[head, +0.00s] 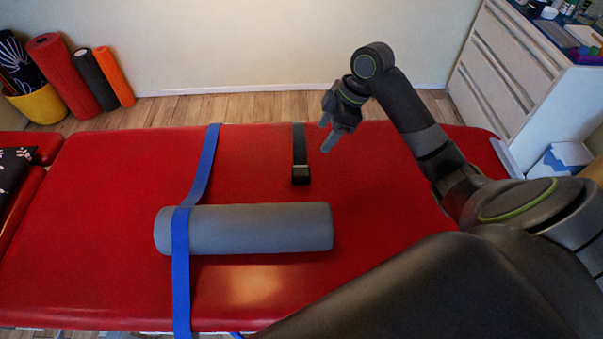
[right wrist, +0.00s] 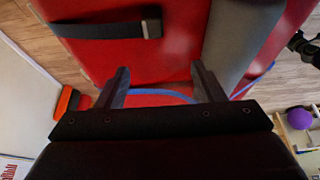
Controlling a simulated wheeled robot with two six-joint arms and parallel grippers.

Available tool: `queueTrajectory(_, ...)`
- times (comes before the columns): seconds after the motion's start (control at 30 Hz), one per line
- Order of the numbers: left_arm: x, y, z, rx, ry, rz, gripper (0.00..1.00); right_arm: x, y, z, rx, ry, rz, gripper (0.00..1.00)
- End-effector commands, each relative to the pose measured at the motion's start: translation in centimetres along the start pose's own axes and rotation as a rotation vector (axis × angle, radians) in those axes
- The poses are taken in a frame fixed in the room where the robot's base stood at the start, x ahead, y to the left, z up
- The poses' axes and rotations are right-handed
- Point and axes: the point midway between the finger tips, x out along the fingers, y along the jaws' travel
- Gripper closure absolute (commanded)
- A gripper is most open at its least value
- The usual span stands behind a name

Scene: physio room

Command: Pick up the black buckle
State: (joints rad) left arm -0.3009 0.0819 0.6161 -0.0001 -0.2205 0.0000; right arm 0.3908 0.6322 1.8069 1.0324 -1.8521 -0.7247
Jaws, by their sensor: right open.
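The black buckle (head: 301,175) lies on the red treatment table (head: 90,240), at the near end of a dark strap (head: 299,145) that runs to the table's far edge. In the right wrist view the buckle (right wrist: 152,23) shows at the top, with its strap going left. My right gripper (head: 325,140) is open and empty, above the table just right of the strap and beyond the buckle. Its two fingers (right wrist: 160,88) stand apart in the right wrist view, with nothing between them but background. My left gripper is not in view.
A grey foam roller (head: 265,228) lies nearer than the buckle, with a blue strap (head: 181,255) across its left end. A white drawer cabinet (head: 510,75) stands at the back right. Rolled mats (head: 65,75) stand at the back left. The table right of the buckle is clear.

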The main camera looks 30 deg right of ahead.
Motion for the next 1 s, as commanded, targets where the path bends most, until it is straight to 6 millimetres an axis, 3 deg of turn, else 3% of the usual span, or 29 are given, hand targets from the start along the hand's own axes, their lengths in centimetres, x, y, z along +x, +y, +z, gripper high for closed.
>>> queueTrajectory(0.07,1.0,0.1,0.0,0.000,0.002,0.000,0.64,0.9,0.0,0.4,0.000,0.000,0.000,0.38)
queueTrajectory(0.27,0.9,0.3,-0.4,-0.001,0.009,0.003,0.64,3.1,-0.1,0.3,0.002,0.004,-0.005,0.38)
queueTrajectory(0.7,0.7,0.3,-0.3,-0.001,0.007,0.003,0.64,11.9,0.0,0.4,0.002,0.001,-0.003,0.38)
queueTrajectory(1.0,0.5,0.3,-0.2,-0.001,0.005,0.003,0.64,14.0,0.1,0.5,0.002,0.001,-0.003,0.38)
